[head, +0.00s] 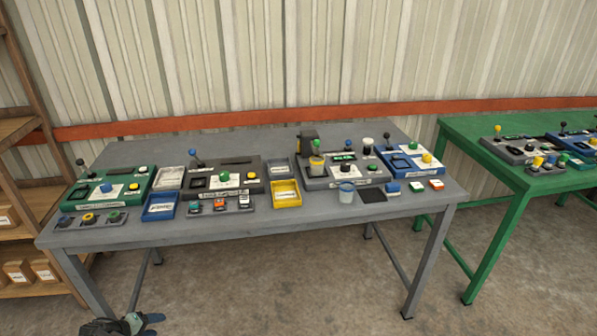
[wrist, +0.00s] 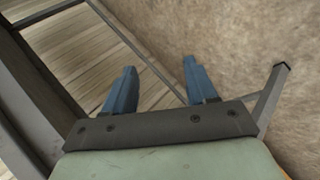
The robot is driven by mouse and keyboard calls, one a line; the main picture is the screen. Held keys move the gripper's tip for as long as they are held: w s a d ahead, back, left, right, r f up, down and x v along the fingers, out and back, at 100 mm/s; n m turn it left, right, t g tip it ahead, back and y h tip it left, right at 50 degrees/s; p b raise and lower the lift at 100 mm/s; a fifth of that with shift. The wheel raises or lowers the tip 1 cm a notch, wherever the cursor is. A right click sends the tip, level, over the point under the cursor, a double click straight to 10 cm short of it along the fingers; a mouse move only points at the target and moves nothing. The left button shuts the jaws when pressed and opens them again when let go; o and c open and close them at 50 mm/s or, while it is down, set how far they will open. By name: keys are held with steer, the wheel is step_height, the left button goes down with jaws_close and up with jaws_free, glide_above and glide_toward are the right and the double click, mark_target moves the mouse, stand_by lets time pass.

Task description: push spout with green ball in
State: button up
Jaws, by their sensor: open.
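A small green ball (head: 316,143) sits on top of a short dark upright on the dark grey dispenser panel (head: 318,184), in the right half of the grey table. The spout itself is too small to make out clearly. A yellowish cup (head: 316,168) stands just below the ball, beside a black block (head: 308,138). My gripper (head: 154,325) is low at the bottom left, in front of the table and far from the ball. In the wrist view my gripper (wrist: 160,65) has its two blue fingers apart, with nothing between them.
The panel also has a green-lit display (head: 344,156) and a green knob (head: 346,167). A clear bluish cup (head: 346,193) stands at its front. A blue panel (head: 400,161) adjoins on the right, a yellow tray (head: 286,201) on the left. A green table (head: 482,130) stands further right.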

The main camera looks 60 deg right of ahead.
steer(key=w+a+r+m+t+h, duration=0.1)
steer(key=w+r, duration=0.4)
steer(key=r, duration=0.3)
steer(key=w+r+m+t+h, duration=0.1)
steer(key=w+r+m+h, duration=0.1)
steer(key=w+r, duration=0.55)
steer(key=w+a+r+m+t+h, duration=0.1)
steer(key=w+r, duration=0.3)
steer(key=r, duration=0.6)
steer(key=w+d+r+m+h, duration=0.3)
steer(key=d+r+m, duration=0.2)
steer(key=d+r, duration=0.6)
steer(key=s+d+r+m+g+h, duration=0.1)
steer(key=d+r+m+g, duration=0.1)
steer(key=d, duration=0.2)
steer(key=s+d+r+m+g, duration=0.1)
steer(key=d+r, duration=0.2)
steer(key=d, duration=0.2)
steer(key=m+g+y, duration=0.2)
steer(key=m+g, duration=0.7)
steer(key=g, duration=0.1)
glide_toward(316, 147)
steer(key=x, duration=0.3)
steer(key=r+x, duration=0.1)
steer(key=x, duration=0.3)
steer(key=w+x, duration=0.1)
steer(key=x, duration=0.2)
steer(key=shift+s+d+r, duration=0.2)
steer(key=shift+d, duration=0.35)
